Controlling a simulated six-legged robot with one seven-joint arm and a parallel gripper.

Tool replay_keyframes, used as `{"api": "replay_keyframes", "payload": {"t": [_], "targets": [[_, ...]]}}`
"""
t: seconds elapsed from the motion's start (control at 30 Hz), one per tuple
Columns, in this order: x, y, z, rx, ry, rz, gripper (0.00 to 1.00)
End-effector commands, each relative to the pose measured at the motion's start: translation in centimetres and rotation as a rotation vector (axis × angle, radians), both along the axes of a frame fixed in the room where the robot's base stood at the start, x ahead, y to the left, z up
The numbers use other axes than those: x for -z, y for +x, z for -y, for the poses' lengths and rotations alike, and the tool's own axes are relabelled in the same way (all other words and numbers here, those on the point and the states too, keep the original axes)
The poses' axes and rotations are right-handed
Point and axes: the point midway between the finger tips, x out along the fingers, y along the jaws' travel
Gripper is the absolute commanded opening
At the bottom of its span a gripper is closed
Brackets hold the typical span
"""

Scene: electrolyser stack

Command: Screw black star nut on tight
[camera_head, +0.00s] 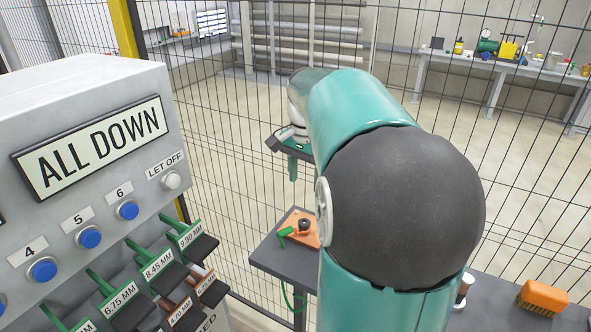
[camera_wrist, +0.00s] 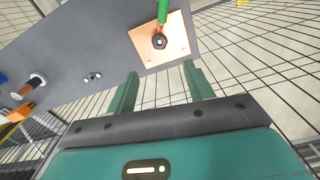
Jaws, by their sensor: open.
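A small black round piece, apparently the star nut (camera_head: 304,224), sits on an orange-copper plate (camera_head: 304,237) on the dark bench. In the wrist view the black nut (camera_wrist: 159,41) shows as a dark ring with a lighter centre, on the copper plate (camera_wrist: 178,43). Whether it sits on a thread, and how tight, I cannot tell. My gripper (camera_wrist: 160,70) is open and empty, its two green fingers apart, with the nut beyond the gap between them. In the head view my gripper (camera_head: 293,178) hangs above the bench, clear of the nut; my arm hides part of it.
A green piece (camera_head: 287,232) lies beside the nut, with a green cable (camera_head: 286,294) hanging below the bench edge. An orange brush-like block (camera_head: 543,297) stands at the bench's right. A grey control box reading ALL DOWN (camera_head: 92,146) stands left. Wire mesh fencing is behind.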

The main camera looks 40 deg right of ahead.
Motion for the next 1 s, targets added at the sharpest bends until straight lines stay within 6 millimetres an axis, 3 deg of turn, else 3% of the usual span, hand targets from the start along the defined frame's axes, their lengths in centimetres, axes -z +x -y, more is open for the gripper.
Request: {"api": "replay_keyframes", "payload": {"t": [0.6,0.8,1.0], "targets": [[10.7,-0.1,-0.1,-0.002,0.003,-0.003,0.52],[12.4,0.0,-0.1,-0.004,0.000,0.000,0.52],[12.7,0.0,-0.1,-0.004,-0.001,0.000,0.52]]}}
